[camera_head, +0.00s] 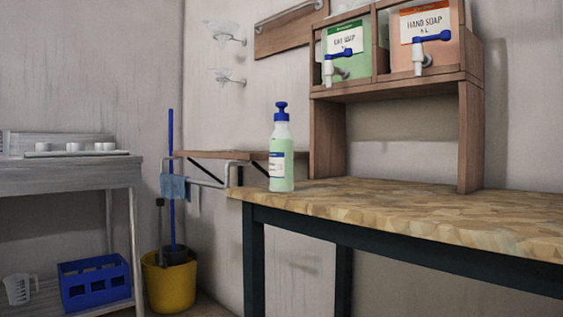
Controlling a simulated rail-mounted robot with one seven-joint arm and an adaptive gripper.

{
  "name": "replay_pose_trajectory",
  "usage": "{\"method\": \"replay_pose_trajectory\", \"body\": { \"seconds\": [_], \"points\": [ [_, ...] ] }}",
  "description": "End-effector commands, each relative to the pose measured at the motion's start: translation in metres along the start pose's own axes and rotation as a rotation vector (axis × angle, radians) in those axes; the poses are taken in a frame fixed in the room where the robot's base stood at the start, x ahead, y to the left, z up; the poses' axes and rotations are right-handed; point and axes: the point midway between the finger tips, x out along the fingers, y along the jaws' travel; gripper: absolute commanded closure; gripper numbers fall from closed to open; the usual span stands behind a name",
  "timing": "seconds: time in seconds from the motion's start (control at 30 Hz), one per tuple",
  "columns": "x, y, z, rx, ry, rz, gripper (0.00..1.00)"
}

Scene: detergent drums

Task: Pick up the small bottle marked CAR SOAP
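A small clear bottle (281,157) with a blue pump top and pale green liquid stands upright at the left end of the wooden-topped table (420,212). Its white label is turned to the left, and I cannot read the words on it. Behind it to the right, a green drum (350,64) has a label that seems to read CAR SOAP. My gripper is not in view.
A wooden rack (328,137) on the table holds the green drum and an orange HAND SOAP drum (451,62), both with blue-handled taps. A wall shelf (225,155) is behind the bottle. A grey bench (70,178), blue crate (94,285) and yellow bucket (168,285) are left.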

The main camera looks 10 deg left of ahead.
Motion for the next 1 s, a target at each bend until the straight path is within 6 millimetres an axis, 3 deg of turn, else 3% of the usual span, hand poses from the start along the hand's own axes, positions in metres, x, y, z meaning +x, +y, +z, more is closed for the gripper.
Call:
{"method": "replay_pose_trajectory", "body": {
  "seconds": [0.67, 1.0],
  "points": [
    [0.0001, 0.0, 0.0, 0.0, 0.0, 0.0, 0.16],
    [-0.0081, 0.0002, -0.0038, -0.028, -0.008, 0.004, 0.16]
  ]
}}
